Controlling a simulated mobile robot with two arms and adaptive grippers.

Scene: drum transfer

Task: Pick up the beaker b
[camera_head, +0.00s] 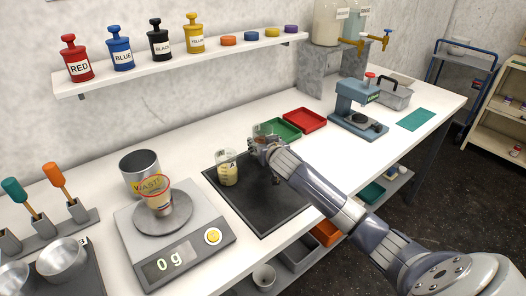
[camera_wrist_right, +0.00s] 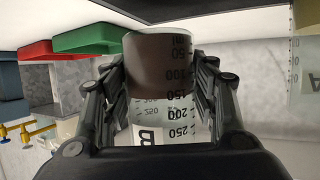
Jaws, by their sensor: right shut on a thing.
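Beaker b (camera_wrist_right: 158,118), clear with a scale, a "B" label and brownish contents, is between the fingers of my right gripper (camera_wrist_right: 158,100) in the wrist view. The fingers are shut on its sides. In the head view, the right gripper (camera_head: 262,147) is at the back of the black mat (camera_head: 262,209), and the beaker is partly hidden by it. I cannot tell whether its base touches the mat. My left gripper is not in view.
A second beaker (camera_head: 228,172) with pale yellow contents stands on the mat just left of my right gripper. A scale (camera_head: 190,243) reading 0 g bears a small cup. Green (camera_head: 284,131) and red trays (camera_head: 305,119) lie behind.

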